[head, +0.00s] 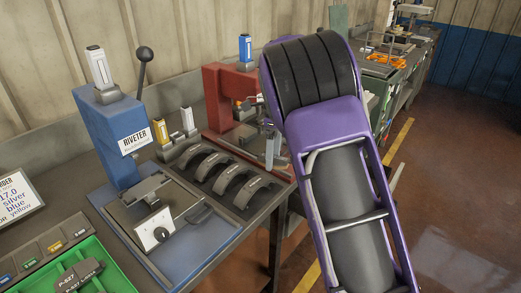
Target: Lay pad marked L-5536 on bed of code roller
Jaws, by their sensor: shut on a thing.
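My purple and black arm fills the right middle of the view. My gripper is not clearly seen; the arm hides the space behind it. A small grey part shows between the arm and the red machine, and I cannot tell whose it is. The red machine (216,98) stands at the back of the bench, its right side partly covered by my arm; it may be the code roller. Its bed is hard to make out. I see no pad marked L-5536. A dark pad (82,276) in the green tray (118,281) reads P-627.
The blue riveter (106,135) with its lever stands at the left of the bench. Several dark curved shoes (239,178) sit on a rack between it and the red machine. An order card (16,199) stands at far left. Another bench (405,75) is behind, right.

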